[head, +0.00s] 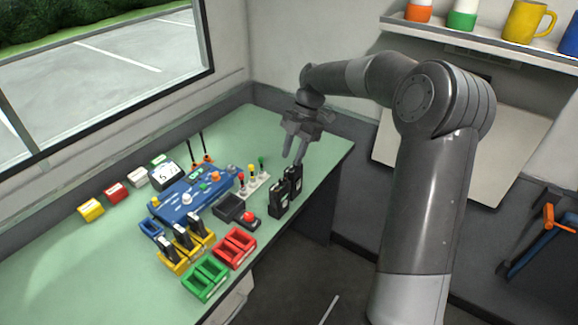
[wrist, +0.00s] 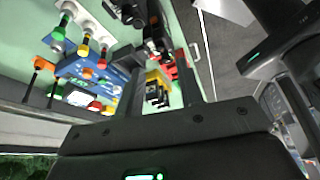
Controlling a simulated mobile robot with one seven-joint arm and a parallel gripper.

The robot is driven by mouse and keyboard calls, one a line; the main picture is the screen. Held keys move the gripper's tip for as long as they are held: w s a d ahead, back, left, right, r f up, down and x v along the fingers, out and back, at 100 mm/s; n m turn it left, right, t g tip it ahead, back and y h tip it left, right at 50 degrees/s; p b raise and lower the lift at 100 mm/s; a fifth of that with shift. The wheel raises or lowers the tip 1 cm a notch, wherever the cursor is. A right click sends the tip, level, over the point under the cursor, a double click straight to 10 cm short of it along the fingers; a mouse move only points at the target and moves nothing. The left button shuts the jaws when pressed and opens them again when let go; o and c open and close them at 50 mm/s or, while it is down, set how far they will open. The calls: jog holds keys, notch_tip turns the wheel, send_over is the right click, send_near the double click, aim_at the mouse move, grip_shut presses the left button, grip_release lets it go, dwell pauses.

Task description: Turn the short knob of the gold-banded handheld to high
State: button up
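Two black handhelds stand upright side by side near the table's right edge in the head view: a right one (head: 294,180) and a left one (head: 279,199). More black handhelds (head: 182,238) stand in yellow holders (head: 172,262) at the front. A gold band or a short knob's setting is too small to make out on any of them. My gripper (head: 293,156) is open and empty, pointing down just above and behind the right handheld. Its two fingers show apart in the wrist view (wrist: 165,88), where dark upright shapes near the top are partly cut off.
A blue panel (head: 178,210) with knobs lies left of the handhelds. A white strip (head: 257,187) with coloured-topped levers is close by. Red (head: 234,248) and green (head: 205,279) bins stand at the front edge. The green tabletop (head: 240,125) is clear at the back.

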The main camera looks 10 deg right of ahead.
aim_at(285, 178)
jog(key=v, duration=0.5)
jog(key=s+a+n+t+h, duration=0.3)
jog(key=a+n, duration=0.1)
notch_tip(285, 178, down, 10)
jog(key=shift+f, duration=0.1)
dwell(0.6)
grip_shut()
dwell(0.4)
